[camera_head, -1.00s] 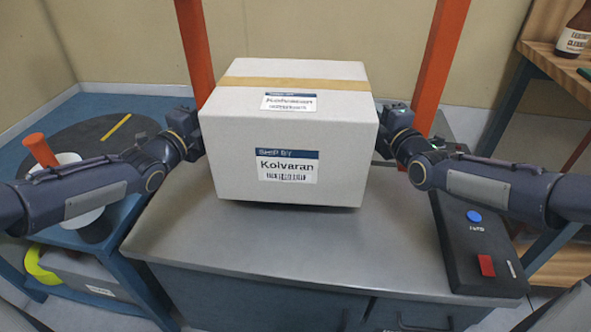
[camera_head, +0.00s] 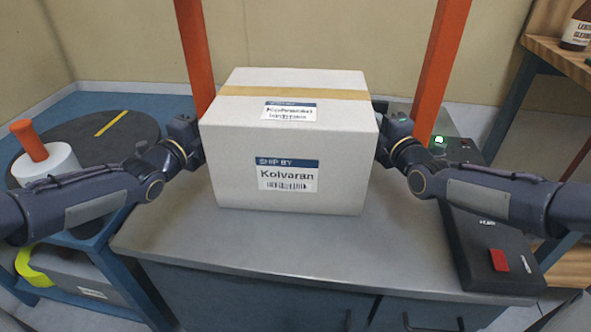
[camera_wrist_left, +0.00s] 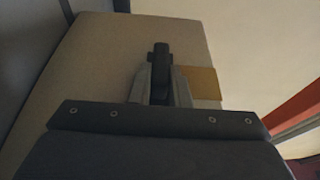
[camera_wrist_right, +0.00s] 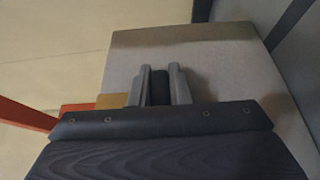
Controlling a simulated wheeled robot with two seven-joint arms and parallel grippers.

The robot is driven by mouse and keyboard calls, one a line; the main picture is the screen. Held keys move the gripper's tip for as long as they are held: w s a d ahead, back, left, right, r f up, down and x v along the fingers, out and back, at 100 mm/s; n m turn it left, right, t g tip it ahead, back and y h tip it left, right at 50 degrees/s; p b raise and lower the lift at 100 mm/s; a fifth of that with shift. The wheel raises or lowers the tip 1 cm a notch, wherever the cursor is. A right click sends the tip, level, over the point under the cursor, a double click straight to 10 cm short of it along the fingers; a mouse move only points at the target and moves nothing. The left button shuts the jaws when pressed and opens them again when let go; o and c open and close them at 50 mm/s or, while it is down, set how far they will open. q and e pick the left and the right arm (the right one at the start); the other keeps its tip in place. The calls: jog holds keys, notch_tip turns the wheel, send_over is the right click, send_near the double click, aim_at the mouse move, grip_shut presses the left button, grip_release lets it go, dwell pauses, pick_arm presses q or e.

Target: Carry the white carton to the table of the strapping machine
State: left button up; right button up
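The white carton (camera_head: 285,165) has a tan tape band across its top and "Kolvaran" labels on its top and front. It is upright above the grey metal table (camera_head: 290,260), in front of the orange posts; I cannot tell whether its base touches the tabletop. My left gripper (camera_head: 196,142) is at its left side and my right gripper (camera_head: 382,138) at its right side. In the left wrist view the fingers (camera_wrist_left: 160,85) close around a dark piece on the carton side; in the right wrist view the fingers (camera_wrist_right: 160,85) do likewise.
An orange post (camera_head: 195,55) and another (camera_head: 440,70) rise behind the carton. A dark panel with a red switch (camera_head: 499,260) lies at the table's right. A round dark plate (camera_head: 130,135) and a white roll (camera_head: 45,162) are at left. A wooden shelf (camera_head: 560,50) holds a bottle.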

pick_arm(q)
jog(key=shift+o, duration=1.1)
jog(key=shift+a+r, duration=0.1)
pick_arm(e)
jog(key=shift+o, duration=1.1)
jog(key=shift+d, duration=0.1)
pick_arm(q)
jog(key=shift+o, duration=1.1)
pick_arm(e)
jog(key=shift+o, duration=1.1)
pick_arm(q)
jog(key=shift+s, duration=0.1)
pick_arm(e)
jog(key=shift+s+r, duration=0.1)
jog(key=shift+s, duration=0.05)
pick_arm(q)
jog(key=v, duration=1.2)
pick_arm(e)
jog(key=v, duration=1.1)
jog(key=shift+s, duration=0.4)
jog(key=shift+d, duration=0.1)
